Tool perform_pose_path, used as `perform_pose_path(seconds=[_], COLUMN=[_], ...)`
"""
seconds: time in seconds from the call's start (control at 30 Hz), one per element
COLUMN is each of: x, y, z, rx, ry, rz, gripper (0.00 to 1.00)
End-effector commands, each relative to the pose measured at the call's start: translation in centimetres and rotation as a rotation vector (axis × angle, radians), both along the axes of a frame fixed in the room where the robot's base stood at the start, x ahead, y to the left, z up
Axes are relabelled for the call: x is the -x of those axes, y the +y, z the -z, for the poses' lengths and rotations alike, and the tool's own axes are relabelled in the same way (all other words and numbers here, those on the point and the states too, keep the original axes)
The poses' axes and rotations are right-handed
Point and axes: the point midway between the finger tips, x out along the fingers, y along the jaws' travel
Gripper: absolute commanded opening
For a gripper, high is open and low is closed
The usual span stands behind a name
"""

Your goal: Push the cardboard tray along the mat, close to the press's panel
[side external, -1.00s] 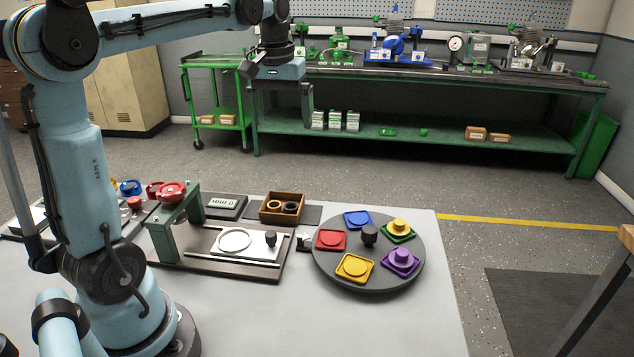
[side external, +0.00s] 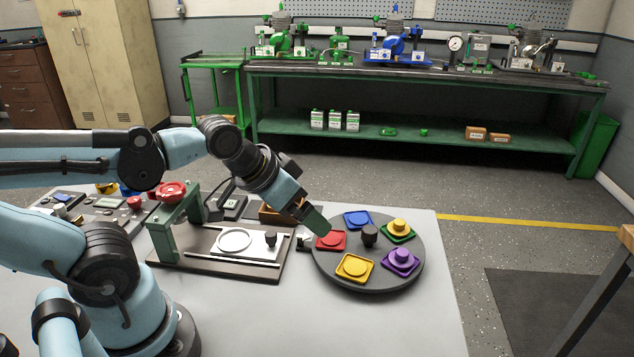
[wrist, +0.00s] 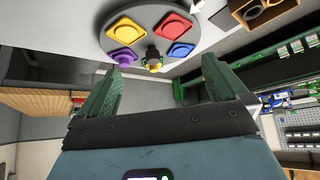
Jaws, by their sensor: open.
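The brown cardboard tray (side external: 272,216) sits behind the press, partly hidden by my gripper in the side view. It also shows at the top right of the wrist view (wrist: 238,12), holding two rings, one dark and one tan. A bit of the dark mat (wrist: 222,18) shows beside it. The panel (side external: 232,204), dark with a small display, is left of the tray. My gripper (side external: 316,221) is open and empty, tilted, and appears near the turntable's left edge, right of the tray. Its green fingers stand apart in the wrist view (wrist: 170,72).
The press (side external: 172,235) with a red handwheel stands left of the tray. A dark round turntable (side external: 367,283) with several coloured pieces lies to the right. The light table top (side external: 270,315) is clear in front.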

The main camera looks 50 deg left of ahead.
Motion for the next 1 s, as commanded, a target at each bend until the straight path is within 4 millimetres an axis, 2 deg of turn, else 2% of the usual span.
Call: perform_pose_path(seconds=[0.1, 0.33, 0.53, 0.77, 1.0], x=[0.0, -0.7, -2.7, -5.4, -7.9], y=[0.0, 0.8, 3.3, 7.3, 12.1], z=[0.0, -0.6, -2.0, -3.1, -3.0], rx=[0.001, -0.026, -0.105, -0.181, -0.22], ry=[0.001, 0.026, 0.112, 0.229, 0.337], rz=[-0.001, 0.016, 0.092, 0.218, 0.369], gripper=[0.98, 0.63, 0.34, 0.34, 0.34])
